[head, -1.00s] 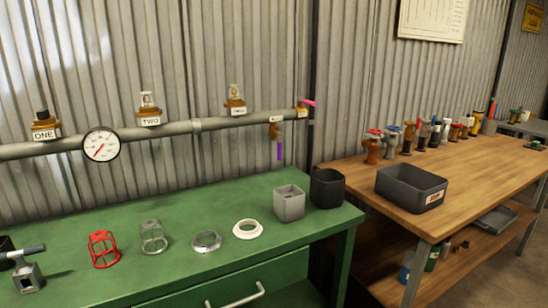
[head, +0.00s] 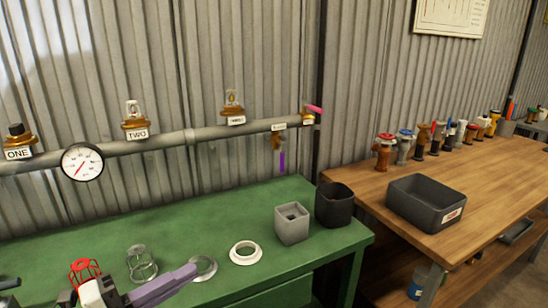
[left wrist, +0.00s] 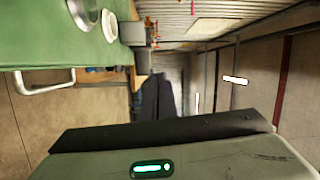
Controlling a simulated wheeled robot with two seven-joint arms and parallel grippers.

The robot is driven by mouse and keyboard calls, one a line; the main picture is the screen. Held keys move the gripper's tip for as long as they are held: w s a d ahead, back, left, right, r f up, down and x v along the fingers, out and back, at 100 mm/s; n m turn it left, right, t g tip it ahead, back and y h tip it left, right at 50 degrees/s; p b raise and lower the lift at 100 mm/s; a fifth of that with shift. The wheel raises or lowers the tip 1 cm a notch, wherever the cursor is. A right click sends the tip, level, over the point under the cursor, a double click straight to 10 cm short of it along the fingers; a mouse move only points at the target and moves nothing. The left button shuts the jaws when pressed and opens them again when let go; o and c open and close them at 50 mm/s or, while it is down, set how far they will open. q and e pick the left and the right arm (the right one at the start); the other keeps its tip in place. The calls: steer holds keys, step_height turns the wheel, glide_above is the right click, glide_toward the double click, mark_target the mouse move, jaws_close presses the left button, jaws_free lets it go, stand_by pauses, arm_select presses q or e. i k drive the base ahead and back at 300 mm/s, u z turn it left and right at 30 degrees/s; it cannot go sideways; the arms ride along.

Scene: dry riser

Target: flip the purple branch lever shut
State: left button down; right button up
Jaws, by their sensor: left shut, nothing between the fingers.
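The purple branch lever (head: 282,162) hangs straight down below a small brass branch valve (head: 277,142) near the right end of the grey pipe (head: 160,143). A small white label sits on the pipe just above it. My left gripper (head: 188,272) comes in at the bottom left of the head view, low over the green bench, shut and empty. It is apart from the lever, well to its left and lower. My right gripper is not in view.
A pink lever (head: 314,109) sits at the pipe's right end. A gauge (head: 82,162) and capped fittings line the pipe. A wooden bench (head: 478,195) is at right.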

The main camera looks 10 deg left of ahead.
mark_target(282, 158)
steer(key=i, duration=1.15)
